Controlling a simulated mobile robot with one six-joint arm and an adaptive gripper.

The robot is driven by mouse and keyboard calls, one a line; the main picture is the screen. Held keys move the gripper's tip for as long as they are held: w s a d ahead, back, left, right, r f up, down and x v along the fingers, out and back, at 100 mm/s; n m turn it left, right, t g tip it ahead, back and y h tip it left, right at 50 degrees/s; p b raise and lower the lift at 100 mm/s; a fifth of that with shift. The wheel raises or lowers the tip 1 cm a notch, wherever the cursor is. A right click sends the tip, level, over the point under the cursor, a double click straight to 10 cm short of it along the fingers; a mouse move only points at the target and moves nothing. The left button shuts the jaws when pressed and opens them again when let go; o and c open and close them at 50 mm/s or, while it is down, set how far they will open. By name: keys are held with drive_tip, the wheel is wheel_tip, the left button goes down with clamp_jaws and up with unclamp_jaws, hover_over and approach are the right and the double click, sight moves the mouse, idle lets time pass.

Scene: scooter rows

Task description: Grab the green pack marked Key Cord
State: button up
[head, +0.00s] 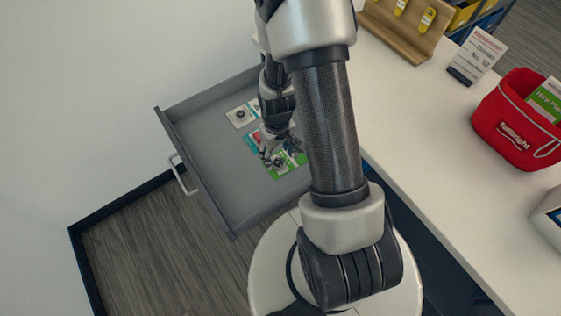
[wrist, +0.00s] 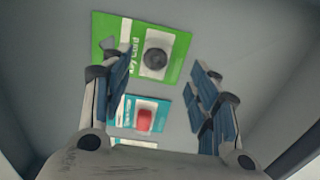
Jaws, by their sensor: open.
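The green pack marked Key Cord (wrist: 171,36) lies flat in the open grey drawer (head: 220,180), with a round dark item on its face. It also shows in the head view as a green pack (head: 278,171), partly hidden by my gripper (head: 275,153). In the wrist view my gripper (wrist: 160,95) is open and empty above the drawer floor, its fingers spread left and right. The green pack lies toward the top between and beyond the fingertips; the left fingertip overlaps its lower left part. I cannot tell the height of the gap.
A teal pack with a red item (wrist: 147,116) lies beside the green pack, between my fingers. A white pack (head: 240,116) lies farther in the drawer. The drawer walls surround them. On the white counter stand a red pouch (head: 510,125), a sign card (head: 478,55) and a wooden rack (head: 405,35).

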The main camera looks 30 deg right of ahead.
sight(279, 160)
drive_tip(key=f, duration=0.1)
drive_tip(key=f+b, duration=0.1)
drive_tip(key=f, duration=0.2)
drive_tip(key=shift+w+d+f+b, duration=0.25)
drive_tip(key=shift+d+f+b, duration=0.05)
drive_tip(key=shift+r, duration=0.1)
drive_tip(key=shift+c, duration=0.6)
drive_tip(key=c, duration=1)
drive_tip(key=shift+c, duration=0.2)
